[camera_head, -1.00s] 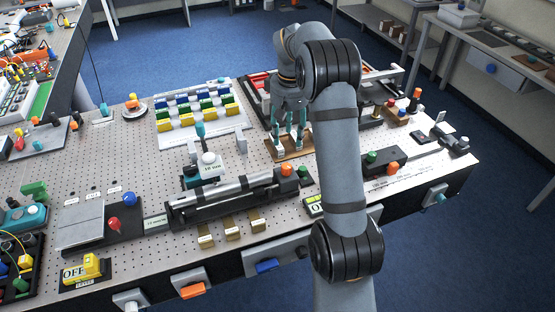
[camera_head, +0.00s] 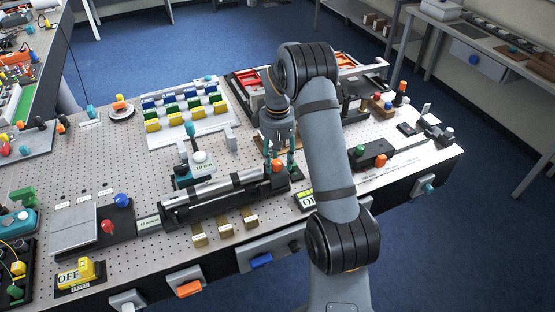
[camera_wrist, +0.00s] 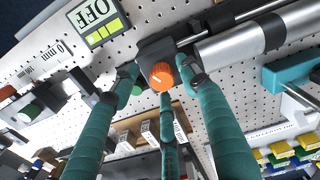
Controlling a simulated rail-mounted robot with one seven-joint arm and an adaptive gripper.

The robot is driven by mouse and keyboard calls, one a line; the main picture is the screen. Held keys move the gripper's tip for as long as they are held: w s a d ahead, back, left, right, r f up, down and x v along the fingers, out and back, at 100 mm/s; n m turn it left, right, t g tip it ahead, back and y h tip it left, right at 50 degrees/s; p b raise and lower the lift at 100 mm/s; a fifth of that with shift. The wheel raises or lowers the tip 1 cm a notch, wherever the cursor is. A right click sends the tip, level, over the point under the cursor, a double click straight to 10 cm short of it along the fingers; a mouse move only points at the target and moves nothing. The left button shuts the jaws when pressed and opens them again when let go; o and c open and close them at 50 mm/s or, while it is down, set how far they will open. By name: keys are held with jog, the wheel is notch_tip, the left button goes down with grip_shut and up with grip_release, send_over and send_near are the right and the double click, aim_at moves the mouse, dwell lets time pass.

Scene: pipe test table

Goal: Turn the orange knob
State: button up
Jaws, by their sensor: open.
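An orange knob (camera_head: 277,166) sits at the right end of the black fixture (camera_head: 222,201) with the long silver cylinder. In the wrist view the orange knob (camera_wrist: 161,76) shows a pale line on its face. My gripper (camera_head: 281,164) is open above the knob, fingers pointing down. In the wrist view my gripper's teal fingers (camera_wrist: 161,73) stand on either side of the knob with gaps, and another finger is in line below it. I cannot tell the exact height of the fingertips over the knob.
A display reading OFF (camera_wrist: 95,17) lies close by. A black block with a green knob (camera_head: 360,149) and another orange knob (camera_head: 381,160) stands to the right. Yellow-brown blocks (camera_head: 225,227) line the front. A rack of coloured blocks (camera_head: 187,112) is behind.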

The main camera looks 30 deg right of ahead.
jog(key=shift+a+f, duration=0.1)
jog(key=shift+f, duration=0.1)
jog(key=shift+c, duration=0.7)
grip_shut()
